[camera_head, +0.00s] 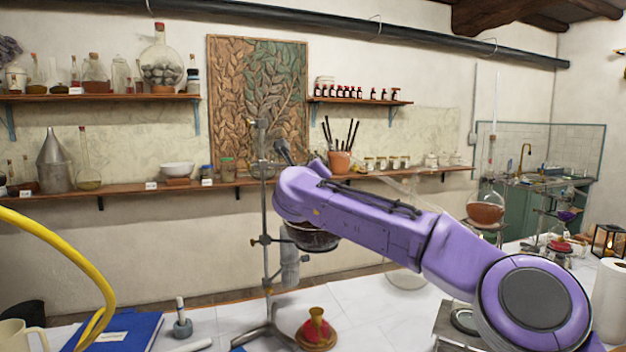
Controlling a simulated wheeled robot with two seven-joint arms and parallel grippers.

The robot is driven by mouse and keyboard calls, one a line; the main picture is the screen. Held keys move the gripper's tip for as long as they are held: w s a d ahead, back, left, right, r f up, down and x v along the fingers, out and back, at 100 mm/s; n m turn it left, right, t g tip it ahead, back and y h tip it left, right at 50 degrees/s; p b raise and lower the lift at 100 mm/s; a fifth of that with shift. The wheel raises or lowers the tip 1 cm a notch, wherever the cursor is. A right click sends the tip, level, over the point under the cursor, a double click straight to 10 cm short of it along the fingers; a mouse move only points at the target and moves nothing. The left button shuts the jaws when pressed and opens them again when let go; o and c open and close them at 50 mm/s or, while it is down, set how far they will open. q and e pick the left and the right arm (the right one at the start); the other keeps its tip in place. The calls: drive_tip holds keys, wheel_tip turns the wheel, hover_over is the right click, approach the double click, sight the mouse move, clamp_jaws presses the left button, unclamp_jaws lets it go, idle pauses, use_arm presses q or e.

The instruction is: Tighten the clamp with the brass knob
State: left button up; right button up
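A metal stand (264,205) rises from the white table, with clamp fittings along its rod. One fitting with a small dark brass-coloured knob (254,241) sits at mid height; another fitting (260,124) is near the rod's top. I cannot tell for certain which is the task's clamp. My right arm reaches in from the right, its purple wrist just right of the rod. Part of my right gripper (284,152) seems to show as a dark piece close to the rod; its fingers are mostly hidden. A dark round vessel (314,238) hangs behind the arm, partly covered. My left gripper is out of view.
A brass-topped red burner (316,331) stands by the stand's foot. At left are a yellow hose (85,265), a blue book (120,333) and a mug (20,337). A flask of reddish liquid (486,212) stands right. Shelves of glassware line the wall.

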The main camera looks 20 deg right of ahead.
drive_tip(key=shift+r, duration=0.2)
idle(0.3)
drive_tip(key=o, duration=1)
drive_tip(key=shift+f, duration=0.1)
drive_tip(key=shift+o, duration=0.2)
drive_tip(key=b+v, duration=0.4)
drive_tip(key=v, duration=0.6)
drive_tip(key=shift+s+b, duration=0.15)
drive_tip(key=shift+b, duration=0.2)
drive_tip(key=shift+a, duration=0.15)
